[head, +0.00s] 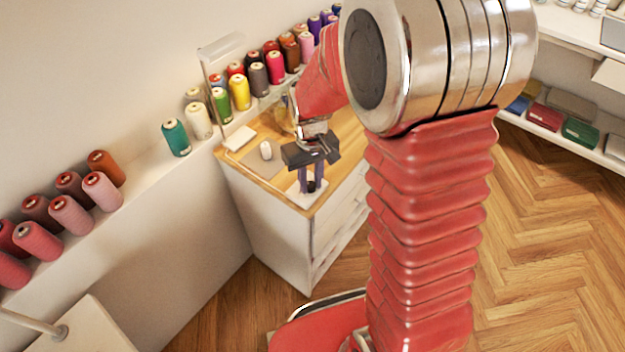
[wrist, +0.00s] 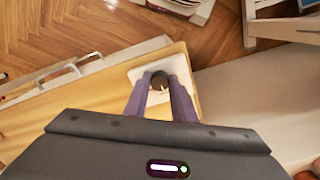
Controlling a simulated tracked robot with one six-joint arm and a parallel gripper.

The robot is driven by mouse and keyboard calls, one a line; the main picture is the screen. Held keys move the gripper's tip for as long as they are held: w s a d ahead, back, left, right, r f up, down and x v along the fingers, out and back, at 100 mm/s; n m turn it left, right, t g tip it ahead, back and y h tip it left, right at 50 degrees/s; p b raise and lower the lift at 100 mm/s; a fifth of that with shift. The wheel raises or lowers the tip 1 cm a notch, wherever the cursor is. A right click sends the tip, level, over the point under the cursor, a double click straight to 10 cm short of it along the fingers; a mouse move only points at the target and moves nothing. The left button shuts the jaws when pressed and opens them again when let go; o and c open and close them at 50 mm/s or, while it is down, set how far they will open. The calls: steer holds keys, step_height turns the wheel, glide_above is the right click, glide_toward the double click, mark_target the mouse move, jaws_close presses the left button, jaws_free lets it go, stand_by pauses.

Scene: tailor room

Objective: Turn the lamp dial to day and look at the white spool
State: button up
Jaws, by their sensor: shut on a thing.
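The lamp dial is a dark round knob (wrist: 160,79) with a pale mark, on a white plate (wrist: 182,64) at the corner of the wooden top. In the head view the plate (head: 299,199) is partly behind my gripper (head: 311,187). My gripper's purple fingers point down and are shut on the knob; they also show in the wrist view (wrist: 161,90). The lamp (head: 222,47) has a pale bar on a thin post. The dial's setting is too small to read.
The white cabinet (head: 262,215) has a wooden top and drawer handles (wrist: 55,75) on its side. A wall ledge (head: 185,185) holds several coloured spools. A pale flat base (head: 238,138) lies at the top's left. Shelves stand at the right; open parquet floor (head: 555,220) lies before them.

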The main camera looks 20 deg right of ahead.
mark_target(310, 184)
steer(key=m, duration=0.6)
steer(key=shift+w+a+r+m, duration=0.1)
steer(key=shift+w+r+m, duration=0.1)
steer(key=shift+w+m, duration=0.15)
steer(key=m, duration=0.5)
steer(key=shift+m, duration=0.25)
steer(key=o, duration=0.8)
steer(key=shift+o, duration=1.3)
steer(key=shift+s+f, duration=0.1)
steer(key=shift+f, duration=0.05)
step_height(310, 184, up, 14)
